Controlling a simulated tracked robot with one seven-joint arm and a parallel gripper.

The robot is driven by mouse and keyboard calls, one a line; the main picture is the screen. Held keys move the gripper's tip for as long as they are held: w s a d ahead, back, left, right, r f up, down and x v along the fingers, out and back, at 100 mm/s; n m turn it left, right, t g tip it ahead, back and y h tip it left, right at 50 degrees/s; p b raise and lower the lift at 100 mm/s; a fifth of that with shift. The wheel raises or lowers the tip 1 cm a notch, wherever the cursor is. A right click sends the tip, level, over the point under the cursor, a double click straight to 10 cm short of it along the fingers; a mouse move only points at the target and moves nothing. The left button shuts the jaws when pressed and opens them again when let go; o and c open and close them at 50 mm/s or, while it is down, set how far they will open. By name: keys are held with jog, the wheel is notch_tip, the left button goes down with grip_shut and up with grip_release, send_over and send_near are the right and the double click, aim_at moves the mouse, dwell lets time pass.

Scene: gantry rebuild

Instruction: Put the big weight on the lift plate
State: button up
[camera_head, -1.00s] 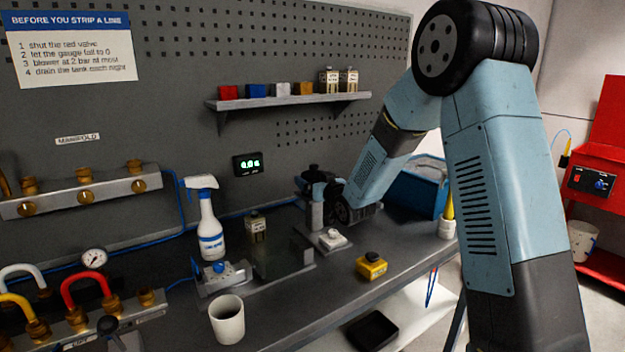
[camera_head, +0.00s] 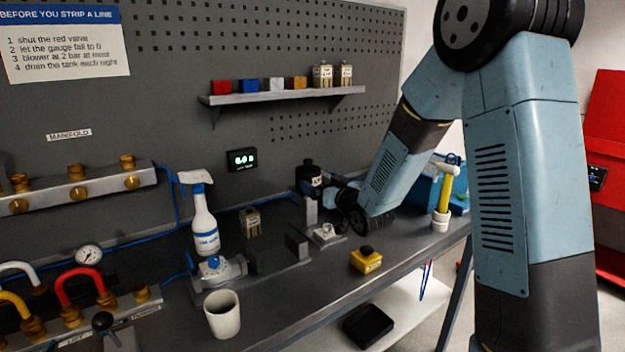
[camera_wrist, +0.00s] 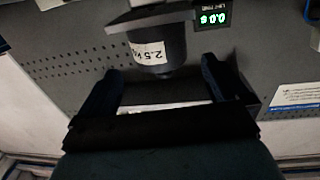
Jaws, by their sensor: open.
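The big weight (camera_head: 310,178) is a black cylinder with a knob on top and a white label. It stands upright at the back of the bench, above a grey post (camera_head: 310,213). In the wrist view, which looks turned over, the weight (camera_wrist: 157,48) shows a 2.5 label, and its base meets a dark flat plate (camera_wrist: 150,17), seemingly the lift plate. My gripper (camera_head: 335,188) is just right of the weight. In the wrist view its two fingers are open and apart, with the weight beyond their tips and nothing gripped.
A lit readout (camera_head: 242,160) hangs on the pegboard. A spray bottle (camera_head: 205,225), a white mug (camera_head: 222,314) and a yellow button box (camera_head: 366,259) stand on the bench. A smaller weight (camera_head: 250,223) stands left of the post. A yellow-handled tool (camera_head: 443,200) stands at right.

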jog(key=s+d+r+m+g+h, duration=0.2)
jog(key=s+d+r+h, duration=0.2)
jog(key=s+d, duration=0.35)
jog(key=s+d+r+m+g+h, duration=0.1)
jog(key=s+d+r+g+h, duration=0.1)
jog(key=s+d+r+h, duration=0.4)
jog(key=s+d+m+g, duration=0.1)
jog(key=s+d+g, duration=0.2)
jog(key=s, duration=0.9)
jog(key=s+d+f+m+g+y, duration=0.1)
jog(key=s+d+m+g, duration=0.1)
jog(key=s, duration=1)
jog(key=shift+s+d+g, duration=0.35)
jog(key=shift+d+g, duration=0.15)
jog(key=shift+d, duration=0.1)
jog(key=shift+c, duration=0.5)
